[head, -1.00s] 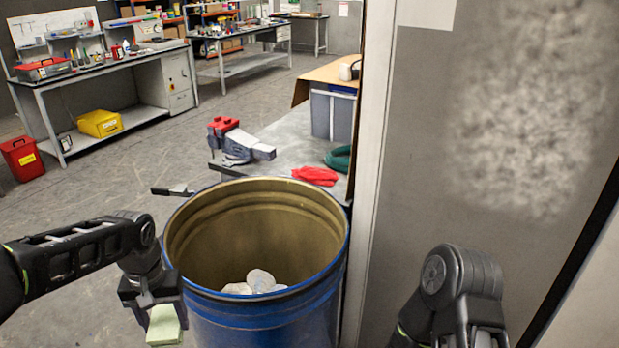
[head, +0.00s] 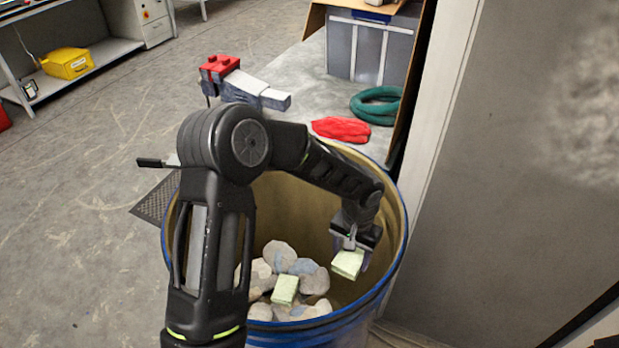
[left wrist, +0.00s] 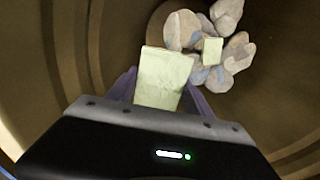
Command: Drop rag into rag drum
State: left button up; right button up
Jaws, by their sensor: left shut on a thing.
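The rag is a folded pale green block (head: 346,266). My left gripper (head: 352,256) is shut on it, inside the rim outline of the blue rag drum (head: 399,222) near its right side. The rag also shows between the fingers in the left wrist view (left wrist: 162,78). The drum is open, with a tan inner wall. A pile of crumpled grey and beige lumps (head: 280,256) lies at its bottom, with a similar pale green piece (head: 285,290) on top. The held rag appears above and apart from the pile. My right gripper is out of view.
A grey bench behind the drum bears a vise with red jaws (head: 220,68), a red cloth (head: 341,129), a green hose coil (head: 376,105) and a grey bin (head: 370,50). A grey wall panel (head: 530,170) stands close on the right. The floor at left is open.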

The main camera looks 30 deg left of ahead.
pick_arm(q)
jog(key=f, duration=0.2)
jog(key=shift+d+f, duration=0.3)
jog(key=shift+f, duration=0.1)
jog(key=shift+r, duration=0.1)
jog(key=shift+a, duration=0.1)
jog(key=shift+w+a+r, duration=0.1)
jog(key=shift+a+r, duration=0.15)
jog(key=shift+r, duration=0.1)
jog(key=s+a+r+n+p, duration=0.1)
jog(key=s+a+r+n, duration=0.1)
jog(key=a+r+n, duration=0.6)
jog(key=s+a+r+n+p, duration=0.1)
jog(key=s+a+r+n, duration=0.1)
jog(key=a+r+n, duration=0.6)
notch_tip(320, 180, up, 5)
jog(key=n, duration=0.3)
jog(key=shift+s+a+r+n, duration=0.15)
jog(key=shift+a+n, duration=0.15)
jog(key=shift+n, duration=0.1)
